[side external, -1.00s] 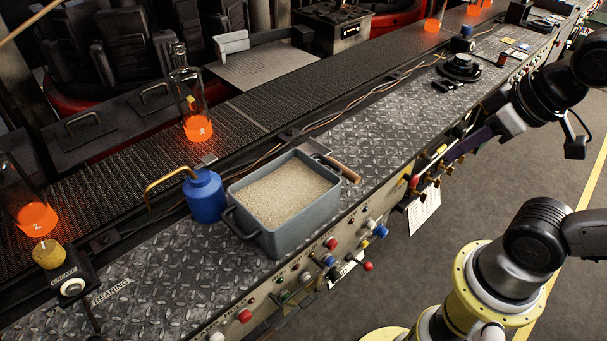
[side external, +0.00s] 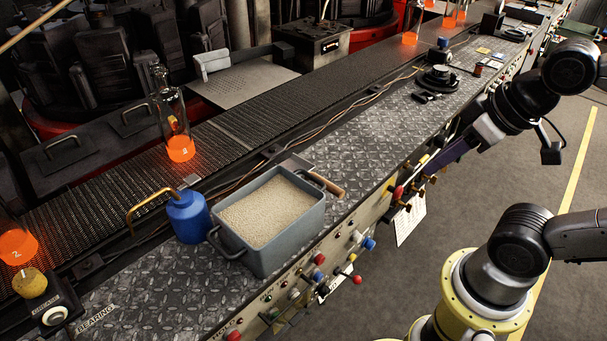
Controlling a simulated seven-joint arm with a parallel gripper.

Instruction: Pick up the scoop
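The scoop (side external: 328,183) lies on the diamond-plate ledge just behind the right end of a grey bin. Its wooden handle points toward the front right, and a flat metal part (side external: 296,163) shows behind the bin rim. The bin hides some of it. The bin (side external: 230,251) is filled with pale granules. My gripper (side external: 440,163) is at the end of the black arm at the right, by the front edge of the ledge and well to the right of the scoop. It is apart from the scoop. Its fingers are too dark and small to read.
A blue oil can (side external: 187,219) with a brass spout stands left of the bin. A glowing bottle (side external: 178,129) stands on the conveyor behind. Knobs and levers (side external: 356,236) stick out of the front panel. The ledge (side external: 385,133) right of the scoop is clear.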

